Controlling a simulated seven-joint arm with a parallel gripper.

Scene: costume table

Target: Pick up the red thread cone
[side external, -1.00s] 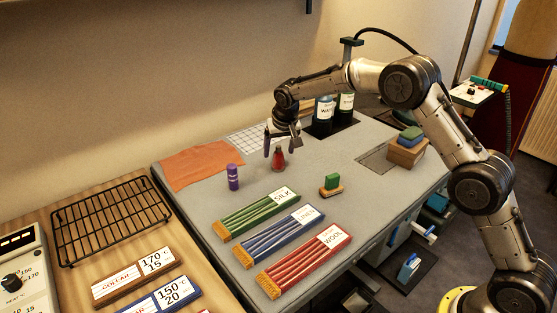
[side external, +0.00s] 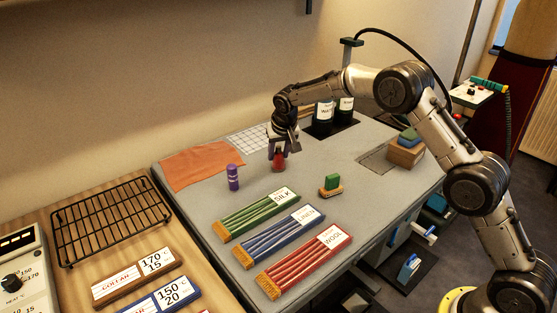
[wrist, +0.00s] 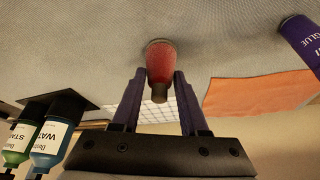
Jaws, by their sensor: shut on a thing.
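The red thread cone (side external: 279,162) stands upright on the grey table, in the middle of the side external view. My gripper (side external: 278,150) is over it from above, with its fingers around the upper part of the cone. In the wrist view the red cone (wrist: 161,62) lies between the two dark fingertips of my gripper (wrist: 160,82), which are shut on it. Its wider base appears to touch the table.
A purple glue stick (side external: 233,177) stands to the left, by an orange cloth (side external: 203,166). Bottles (side external: 324,111) stand behind on the right.

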